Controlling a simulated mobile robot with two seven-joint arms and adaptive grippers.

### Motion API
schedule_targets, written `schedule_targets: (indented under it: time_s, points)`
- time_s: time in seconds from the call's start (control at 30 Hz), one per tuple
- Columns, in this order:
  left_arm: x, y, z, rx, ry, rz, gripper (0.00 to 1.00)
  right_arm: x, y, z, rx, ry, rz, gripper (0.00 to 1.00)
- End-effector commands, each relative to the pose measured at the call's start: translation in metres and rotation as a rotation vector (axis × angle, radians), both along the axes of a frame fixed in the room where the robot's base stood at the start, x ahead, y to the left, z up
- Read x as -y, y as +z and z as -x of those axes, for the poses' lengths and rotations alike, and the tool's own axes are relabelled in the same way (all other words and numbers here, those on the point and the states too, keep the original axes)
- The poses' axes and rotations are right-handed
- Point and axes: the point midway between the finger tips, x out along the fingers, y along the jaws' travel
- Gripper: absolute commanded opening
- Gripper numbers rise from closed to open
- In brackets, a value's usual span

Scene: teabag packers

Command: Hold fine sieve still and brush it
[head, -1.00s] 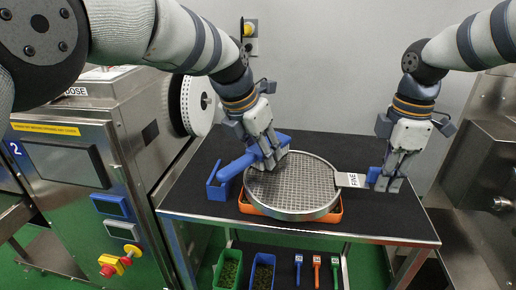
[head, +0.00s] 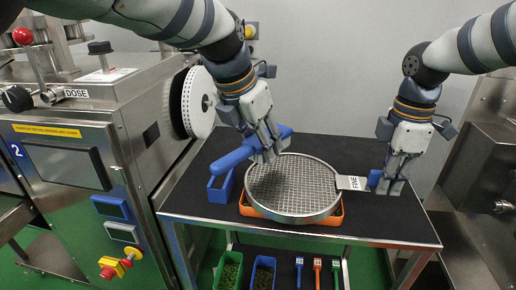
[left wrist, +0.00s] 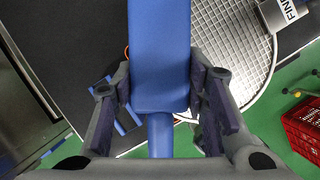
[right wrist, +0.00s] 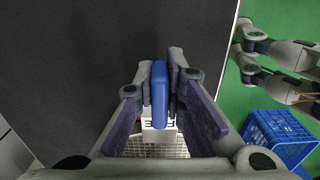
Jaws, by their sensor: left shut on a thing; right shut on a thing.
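The fine sieve (head: 295,190) is a round steel mesh with a "FINE" label on its handle tab (head: 351,183). It rests over an orange tray (head: 290,221) on the black table. My right gripper (head: 389,184) is shut on the sieve's blue handle end, which also shows in the right wrist view (right wrist: 159,92). My left gripper (head: 268,152) is shut on a blue brush (left wrist: 160,60). The brush is over the left rear rim of the sieve; its bristles are hidden, so I cannot tell whether they touch the mesh.
Below the table are a green bin (head: 229,270), a blue bin (head: 263,273) and several small coloured tools. A steel machine (head: 75,160) stands close on the left. The black tabletop (head: 330,150) is free behind the sieve.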

Motion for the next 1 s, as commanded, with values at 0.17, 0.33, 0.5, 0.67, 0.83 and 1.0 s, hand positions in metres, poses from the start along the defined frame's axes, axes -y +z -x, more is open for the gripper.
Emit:
schedule_targets:
  time_s: [0.17, 0.33, 0.5, 0.67, 0.83, 1.0]
  points:
    - [0.000, 0.018, 0.000, 0.003, 0.000, 0.000, 0.02, 0.000, 0.000, 0.000, 0.000, 0.000, 0.000, 0.00]
    - [0.000, 0.032, -0.001, 0.004, 0.000, -0.001, 0.02, 0.000, 0.000, 0.000, 0.001, 0.000, -0.001, 0.00]
    - [0.000, 0.040, 0.000, 0.003, 0.000, 0.000, 0.02, 0.000, 0.000, 0.000, 0.001, 0.000, -0.001, 0.00]
    - [0.000, 0.040, 0.000, 0.002, -0.001, 0.000, 0.02, 0.000, 0.000, 0.000, 0.001, 0.000, -0.001, 0.00]
    - [0.000, 0.040, 0.000, 0.002, -0.001, 0.000, 0.02, 0.000, 0.000, 0.000, 0.001, 0.000, -0.001, 0.00]
    - [0.000, 0.040, 0.000, 0.002, -0.001, 0.000, 0.02, 0.000, 0.000, 0.000, 0.001, 0.000, -0.001, 0.24]
